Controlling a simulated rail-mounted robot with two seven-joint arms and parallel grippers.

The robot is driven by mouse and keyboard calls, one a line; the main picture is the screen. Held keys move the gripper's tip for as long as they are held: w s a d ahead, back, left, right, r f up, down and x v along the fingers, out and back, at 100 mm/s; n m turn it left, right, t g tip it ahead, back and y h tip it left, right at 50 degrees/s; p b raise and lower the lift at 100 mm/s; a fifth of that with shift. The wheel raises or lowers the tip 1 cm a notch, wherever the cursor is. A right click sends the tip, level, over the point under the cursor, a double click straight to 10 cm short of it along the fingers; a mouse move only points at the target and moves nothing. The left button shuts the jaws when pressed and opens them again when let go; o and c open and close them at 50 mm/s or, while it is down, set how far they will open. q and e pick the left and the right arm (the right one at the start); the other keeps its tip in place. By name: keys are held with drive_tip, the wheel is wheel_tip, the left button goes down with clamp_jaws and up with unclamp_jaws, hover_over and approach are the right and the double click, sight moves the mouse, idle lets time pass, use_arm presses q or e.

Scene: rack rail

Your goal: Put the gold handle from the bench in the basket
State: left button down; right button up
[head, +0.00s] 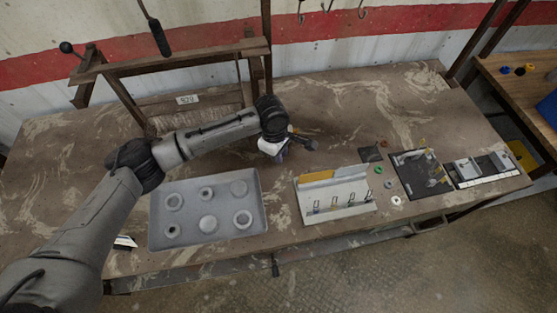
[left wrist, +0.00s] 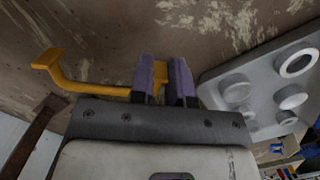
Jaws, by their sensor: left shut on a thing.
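The gold handle (left wrist: 95,87) shows in the left wrist view as a yellow-orange bar with a bent, flat end at the left. My left gripper (left wrist: 163,78) is shut on its right end, between two purple-grey fingers. In the head view my left gripper (head: 280,150) is over the middle of the bench (head: 250,85), behind the grey tray; the handle is hidden or too small to make out there. My right gripper is not in view.
A grey tray (head: 158,235) with several round parts lies front left; it also shows in the left wrist view (left wrist: 225,75). A white rack (head: 335,200) with a yellow strip stands right of it. Black boards (head: 405,178) lie farther right.

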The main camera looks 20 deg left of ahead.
sight(279, 166)
use_arm(q)
drive_tip(key=shift+f+b, duration=0.55)
drive_tip(key=shift+f, duration=1.45)
drive_tip(key=c, duration=1.1)
unclamp_jaws()
drive_tip(key=shift+f, duration=0.1)
drive_tip(key=r, duration=0.2)
drive_tip(key=r+p, duration=0.1)
drive_tip(key=r, duration=0.3)
drive_tip(key=shift+w+a+r+p, duration=0.1)
drive_tip(key=shift+a+r+p, duration=0.15)
drive_tip(key=shift+a+p, duration=0.1)
drive_tip(key=shift+o, duration=0.5)
drive_tip(key=shift+a+r, duration=0.1)
drive_tip(key=shift+r, duration=0.5)
